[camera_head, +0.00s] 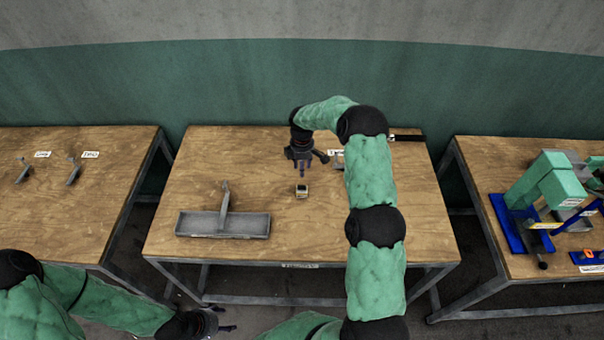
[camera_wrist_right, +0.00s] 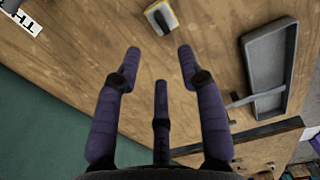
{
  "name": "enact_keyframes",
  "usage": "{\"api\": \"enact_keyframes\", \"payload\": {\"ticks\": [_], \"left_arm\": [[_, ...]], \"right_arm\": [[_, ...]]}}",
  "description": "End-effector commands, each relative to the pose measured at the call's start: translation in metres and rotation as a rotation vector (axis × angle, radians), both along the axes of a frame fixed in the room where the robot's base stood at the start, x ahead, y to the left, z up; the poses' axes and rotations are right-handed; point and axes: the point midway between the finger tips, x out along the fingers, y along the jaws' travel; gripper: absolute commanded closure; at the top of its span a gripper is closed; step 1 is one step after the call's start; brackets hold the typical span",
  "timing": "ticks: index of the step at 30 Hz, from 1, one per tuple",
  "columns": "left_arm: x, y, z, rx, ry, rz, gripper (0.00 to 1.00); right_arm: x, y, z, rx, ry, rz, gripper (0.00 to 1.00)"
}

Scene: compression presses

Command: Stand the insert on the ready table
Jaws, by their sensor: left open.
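A small pale block with a dark top (camera_head: 301,190), which looks like the insert, sits on the middle wooden table (camera_head: 400,215). In the right wrist view the block (camera_wrist_right: 160,17) lies beyond my fingertips, apart from them. My right gripper (camera_head: 302,168) is just behind the block in the head view. In the right wrist view my right gripper (camera_wrist_right: 160,72) has its purple fingers spread and empty. My left gripper (camera_head: 222,325) is at the bottom of the head view, in front of the middle table, open. I cannot tell which table is the ready table.
A grey tray (camera_head: 190,223) with an upright handle-like piece stands on the middle table's front left. The left table (camera_head: 60,215) bears small metal pieces and labels. The right table (camera_head: 520,266) bears a green and blue press (camera_head: 550,180). Gaps separate the tables.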

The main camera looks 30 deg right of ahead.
Motion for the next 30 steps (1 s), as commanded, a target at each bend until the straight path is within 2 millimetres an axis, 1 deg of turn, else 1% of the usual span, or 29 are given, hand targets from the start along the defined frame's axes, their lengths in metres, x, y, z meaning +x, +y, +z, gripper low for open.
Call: {"api": "enact_keyframes", "payload": {"ticks": [5,8,11,14,15,17,18,20,21,23,24,26,27,30], "left_arm": [[0.000,0.000,-0.001,0.000,0.000,0.000,0.39],[0.000,0.000,-0.001,0.000,0.000,0.000,0.39],[0.000,0.000,-0.001,0.000,0.000,0.000,0.39],[0.000,0.000,-0.001,0.000,0.000,0.000,0.39],[0.000,0.000,-0.001,0.000,0.000,0.000,0.39],[0.000,0.000,-0.001,0.000,0.000,0.000,0.39],[0.000,0.000,-0.001,0.000,0.000,0.000,0.39],[0.000,0.000,-0.001,0.000,0.000,0.000,0.39],[0.000,0.000,-0.001,0.000,0.000,0.000,0.39],[0.000,0.000,-0.001,0.000,0.000,0.000,0.39],[0.000,0.000,-0.001,0.000,0.000,0.000,0.39],[0.000,0.000,-0.001,0.000,0.000,0.000,0.39],[0.000,0.000,-0.001,0.000,0.000,0.000,0.39],[0.000,0.000,-0.001,0.000,0.000,0.000,0.39]], "right_arm": [[0.000,0.001,0.007,0.001,-0.001,0.000,0.60],[-0.004,0.010,0.000,0.015,0.000,-0.013,0.60],[-0.016,0.038,-0.022,0.059,-0.001,-0.066,0.60],[-0.041,0.084,-0.054,0.131,0.001,-0.173,0.60],[-0.055,0.104,-0.066,0.162,0.005,-0.229,0.60],[-0.077,0.134,-0.083,0.208,0.013,-0.322,0.60],[-0.093,0.152,-0.092,0.234,0.021,-0.385,0.60],[-0.118,0.177,-0.103,0.268,0.037,-0.478,0.60],[-0.134,0.191,-0.109,0.286,0.049,-0.540,0.60],[-0.159,0.210,-0.115,0.308,0.067,-0.632,0.60],[-0.176,0.222,-0.119,0.319,0.083,-0.695,0.60],[-0.205,0.238,-0.122,0.331,0.106,-0.792,0.60],[-0.224,0.247,-0.123,0.336,0.120,-0.858,0.60],[-0.266,0.263,-0.122,0.335,0.150,-1.009,0.60]]}}
